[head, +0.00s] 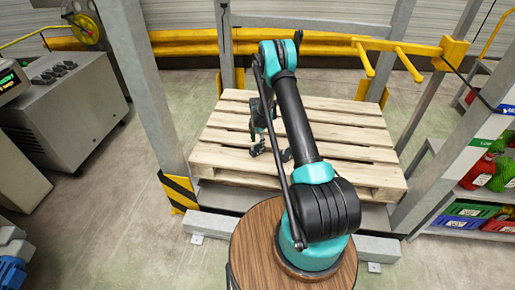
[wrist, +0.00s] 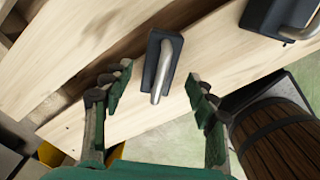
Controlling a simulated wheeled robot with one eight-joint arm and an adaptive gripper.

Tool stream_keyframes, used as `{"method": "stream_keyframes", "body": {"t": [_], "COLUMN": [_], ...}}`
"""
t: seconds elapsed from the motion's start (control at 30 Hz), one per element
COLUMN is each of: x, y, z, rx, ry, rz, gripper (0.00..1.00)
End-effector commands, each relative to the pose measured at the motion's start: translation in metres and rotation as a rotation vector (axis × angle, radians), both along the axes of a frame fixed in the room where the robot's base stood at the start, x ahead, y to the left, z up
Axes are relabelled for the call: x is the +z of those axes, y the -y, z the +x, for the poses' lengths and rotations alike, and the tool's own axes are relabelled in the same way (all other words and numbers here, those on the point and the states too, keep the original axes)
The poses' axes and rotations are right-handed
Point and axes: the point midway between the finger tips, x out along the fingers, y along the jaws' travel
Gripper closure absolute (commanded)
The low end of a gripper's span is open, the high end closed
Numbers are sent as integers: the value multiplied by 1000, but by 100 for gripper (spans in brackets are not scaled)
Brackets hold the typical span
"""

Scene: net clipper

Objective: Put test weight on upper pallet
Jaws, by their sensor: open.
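A dark block with a bent silver handle, which looks like a test weight (wrist: 153,58), lies on the pale planks of a wooden pallet (wrist: 235,55) in the wrist view. My gripper (wrist: 160,82) is open, with one finger on each side of this weight and visible gaps to both. A second such weight (wrist: 268,17) lies on the same planks at the top right. In the head view my gripper (head: 271,152) is low over the slatted pallet (head: 350,135). I cannot make out the weights there, where my arm covers part of the pallet.
Grey posts (head: 146,85) flank the pallet, and a yellow forked bar (head: 400,45) sticks out above its far right side. A grey control cabinet (head: 65,105) stands at left. Shelves with coloured crates (head: 462,209) stand at right.

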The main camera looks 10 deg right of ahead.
Motion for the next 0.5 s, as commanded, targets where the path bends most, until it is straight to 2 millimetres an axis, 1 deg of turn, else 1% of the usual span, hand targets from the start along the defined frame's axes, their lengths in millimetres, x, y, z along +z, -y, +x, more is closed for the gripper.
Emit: {"method": "stream_keyframes", "body": {"t": [0.03, 0.2, 0.3, 0.5], "x": [11, 43, 57, 73], "y": [0, 0, 0, 0], "z": [0, 0, 0, 0], "rx": [0, 0, 0, -4], "ry": [0, 0, 0, 1], "rz": [0, 0, 0, 0], "gripper": [42, 42, 42, 42]}}
